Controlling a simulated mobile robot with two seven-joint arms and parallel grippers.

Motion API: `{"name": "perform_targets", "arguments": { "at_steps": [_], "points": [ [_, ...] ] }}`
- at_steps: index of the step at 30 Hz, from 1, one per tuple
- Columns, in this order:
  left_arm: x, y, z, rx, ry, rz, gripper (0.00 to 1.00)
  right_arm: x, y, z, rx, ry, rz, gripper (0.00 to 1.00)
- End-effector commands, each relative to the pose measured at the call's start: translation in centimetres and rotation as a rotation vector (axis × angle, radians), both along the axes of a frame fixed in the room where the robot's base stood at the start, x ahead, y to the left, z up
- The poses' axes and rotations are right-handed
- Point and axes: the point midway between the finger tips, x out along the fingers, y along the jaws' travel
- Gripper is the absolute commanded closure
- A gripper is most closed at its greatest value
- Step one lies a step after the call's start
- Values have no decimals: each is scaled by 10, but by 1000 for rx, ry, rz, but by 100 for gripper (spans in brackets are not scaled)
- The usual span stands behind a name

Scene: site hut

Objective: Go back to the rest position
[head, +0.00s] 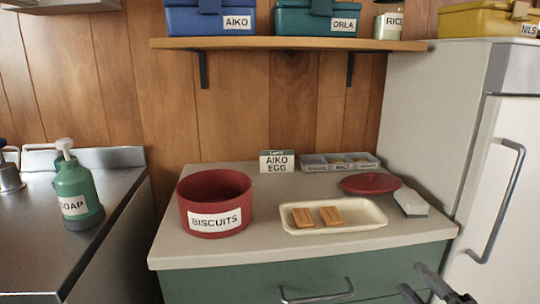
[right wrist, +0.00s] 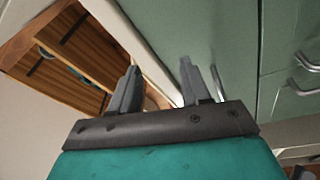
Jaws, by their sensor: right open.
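My right gripper (head: 430,288) shows at the bottom right of the head view, low in front of the green drawer front (head: 250,283) and near the fridge. Its two fingers stand apart with nothing between them. In the right wrist view the right gripper (right wrist: 158,80) is also open and empty, with the green cabinet front (right wrist: 215,30) beyond it. My left gripper is not in either view.
The counter (head: 200,258) holds a red biscuits tin (head: 192,192), a cream tray (head: 350,228) with two biscuits, a red lid (head: 370,183) and a small white-topped block (head: 411,203). A fridge (head: 510,150) stands right. A soap bottle (head: 76,185) stands left. A shelf (head: 290,44) hangs above.

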Motion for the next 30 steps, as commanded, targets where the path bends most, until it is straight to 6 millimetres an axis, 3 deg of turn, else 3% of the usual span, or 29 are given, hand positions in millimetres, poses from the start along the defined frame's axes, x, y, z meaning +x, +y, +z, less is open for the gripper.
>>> {"name": "perform_targets", "arguments": {
  "at_steps": [1, 6, 11, 12, 16, 24, 30],
  "points": [
    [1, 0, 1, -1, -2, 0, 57, -13, 14, -38, 208, 143, -55, 53],
    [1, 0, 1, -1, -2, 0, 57, -64, 71, -134, 720, 577, -201, 53],
    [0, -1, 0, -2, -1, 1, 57, -124, 145, -189, 1063, 951, -282, 53],
    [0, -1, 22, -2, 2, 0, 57, -126, 144, -171, 1072, 961, -291, 53],
    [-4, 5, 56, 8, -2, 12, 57, -127, 132, -138, 1050, 940, -308, 53],
    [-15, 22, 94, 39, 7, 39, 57, -134, 117, -96, 1032, 922, -339, 53],
    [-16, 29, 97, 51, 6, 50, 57, -136, 113, -91, 1027, 916, -346, 53]
  ]
}}
